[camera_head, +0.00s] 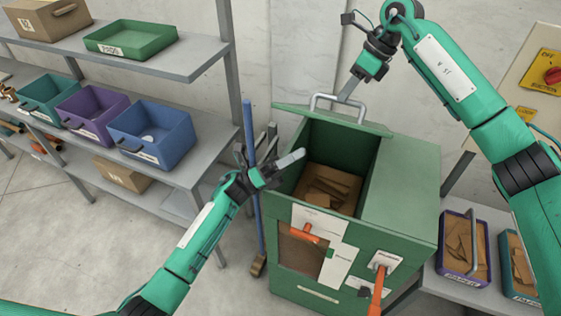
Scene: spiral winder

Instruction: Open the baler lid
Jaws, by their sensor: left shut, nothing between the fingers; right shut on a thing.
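The green baler (408,190) stands in the middle, its top opening showing brown cardboard (328,187) inside. Its green lid (297,112) is raised at the back edge of the opening, with a grey bar handle (322,97) on it. My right gripper (347,92) is shut on the lid handle, reaching in from the upper right. My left gripper (290,160) is shut and empty, near the left side of the opening. I cannot tell whether it touches the baler's rim.
A grey shelf on the left holds a blue bin (153,137), a purple bin (92,114) and a green tray (131,38). A blue-handled broom (248,112) stands left of the baler. Orange levers (377,290) stick out in front. Paper bins (463,243) sit at right.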

